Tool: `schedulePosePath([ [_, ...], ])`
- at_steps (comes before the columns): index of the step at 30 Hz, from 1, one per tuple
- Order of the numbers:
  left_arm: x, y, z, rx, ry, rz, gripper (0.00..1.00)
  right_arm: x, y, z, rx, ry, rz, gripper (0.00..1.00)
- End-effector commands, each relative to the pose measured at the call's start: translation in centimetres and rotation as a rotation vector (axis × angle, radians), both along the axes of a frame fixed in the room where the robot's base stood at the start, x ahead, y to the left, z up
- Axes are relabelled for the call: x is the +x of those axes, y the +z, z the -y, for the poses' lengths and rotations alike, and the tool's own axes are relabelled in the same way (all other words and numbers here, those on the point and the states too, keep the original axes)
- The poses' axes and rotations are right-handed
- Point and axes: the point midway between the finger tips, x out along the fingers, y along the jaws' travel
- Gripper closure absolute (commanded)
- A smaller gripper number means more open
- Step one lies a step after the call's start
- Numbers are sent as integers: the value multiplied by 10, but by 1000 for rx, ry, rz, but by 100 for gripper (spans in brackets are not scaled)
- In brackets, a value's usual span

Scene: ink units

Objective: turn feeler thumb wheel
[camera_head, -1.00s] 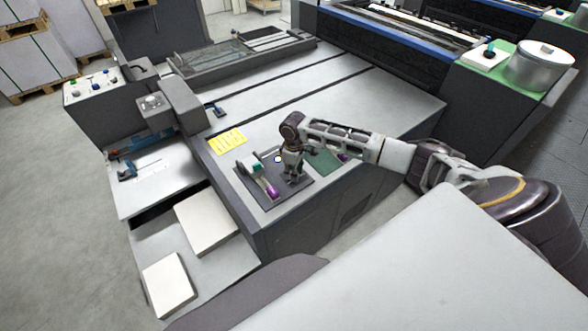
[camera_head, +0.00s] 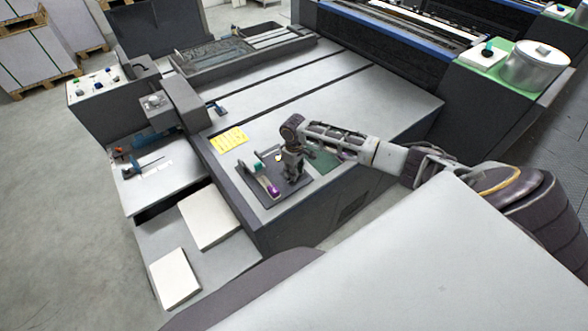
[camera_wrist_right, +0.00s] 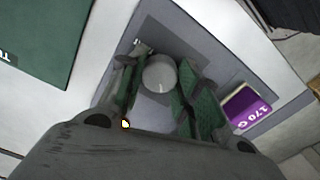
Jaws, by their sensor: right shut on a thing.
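My right gripper (camera_head: 293,178) points down over a dark plate (camera_head: 268,197) on the grey machine table. In the right wrist view its green-padded fingers (camera_wrist_right: 158,98) stand on both sides of a round, pale grey wheel top (camera_wrist_right: 160,73), shut on it. In the head view the gripper hides this thumb wheel. My left gripper is not in view.
A purple block (camera_wrist_right: 246,107) marked "170 G" lies close to the fingers. A green-and-purple piece (camera_head: 264,180) is on the plate's left. A yellow card (camera_head: 229,140) lies behind it. A dark green sheet (camera_wrist_right: 38,50) lies nearby. White stacks (camera_head: 208,217) stand lower left.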

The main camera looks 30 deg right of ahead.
Motion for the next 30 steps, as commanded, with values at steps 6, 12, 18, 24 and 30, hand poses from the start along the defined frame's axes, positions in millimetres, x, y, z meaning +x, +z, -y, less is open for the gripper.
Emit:
schedulePosePath([
  [6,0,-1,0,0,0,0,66,1,1,0,-1,0,4,91],
  [12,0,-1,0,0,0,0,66,1,0,0,0,0,2,44],
  [18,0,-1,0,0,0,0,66,1,0,0,-1,0,1,44],
  [24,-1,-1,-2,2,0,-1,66,1,1,0,-1,0,1,44],
  [30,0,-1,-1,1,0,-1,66,1,13,0,0,1,3,44],
])
